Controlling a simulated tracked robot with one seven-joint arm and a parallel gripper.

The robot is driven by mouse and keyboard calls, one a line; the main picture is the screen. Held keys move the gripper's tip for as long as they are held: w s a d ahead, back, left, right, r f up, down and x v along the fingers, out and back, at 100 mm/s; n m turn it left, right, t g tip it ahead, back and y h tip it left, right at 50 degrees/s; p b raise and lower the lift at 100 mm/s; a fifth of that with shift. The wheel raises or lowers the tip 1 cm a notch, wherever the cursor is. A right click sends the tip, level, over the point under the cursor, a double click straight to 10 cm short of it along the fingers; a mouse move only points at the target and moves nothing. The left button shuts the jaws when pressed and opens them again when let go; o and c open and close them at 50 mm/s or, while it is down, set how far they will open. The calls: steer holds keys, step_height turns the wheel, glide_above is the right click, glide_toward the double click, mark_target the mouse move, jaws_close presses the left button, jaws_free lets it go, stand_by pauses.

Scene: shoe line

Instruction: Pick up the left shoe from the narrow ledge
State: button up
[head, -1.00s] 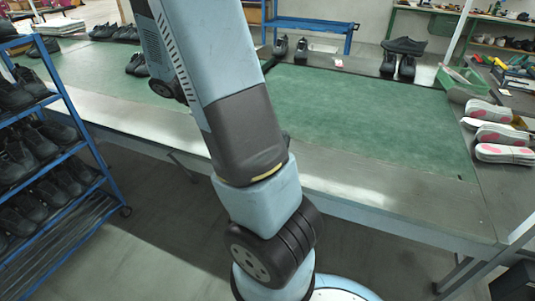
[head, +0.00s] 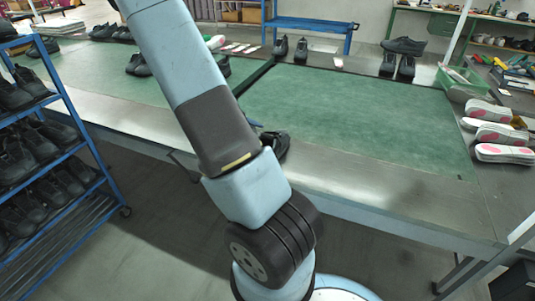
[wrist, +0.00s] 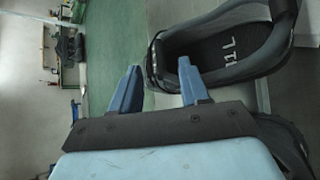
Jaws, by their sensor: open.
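A black shoe (head: 280,142) is on the narrow grey metal ledge (head: 330,180) along the front of the green-topped table, partly hidden behind my arm. In the wrist view the shoe (wrist: 225,62) shows from above, its opening and lettered insole visible. My gripper (wrist: 160,68) is open, with two blue fingers. One fingertip lies just outside the near end of the shoe and the other overlaps the opening, so the shoe's rim shows between them. I cannot tell whether they touch it. In the head view the gripper is mostly hidden by my arm.
Pink and white soles (head: 503,153) and a green basket (head: 460,82) are on the right. A blue rack (head: 75,150) of black shoes stands at left. The green mat (head: 370,120) is clear.

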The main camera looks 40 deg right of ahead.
mark_target(264, 134)
steer(key=shift+x, duration=3.2)
steer(key=shift+w, duration=0.1)
jaws_close()
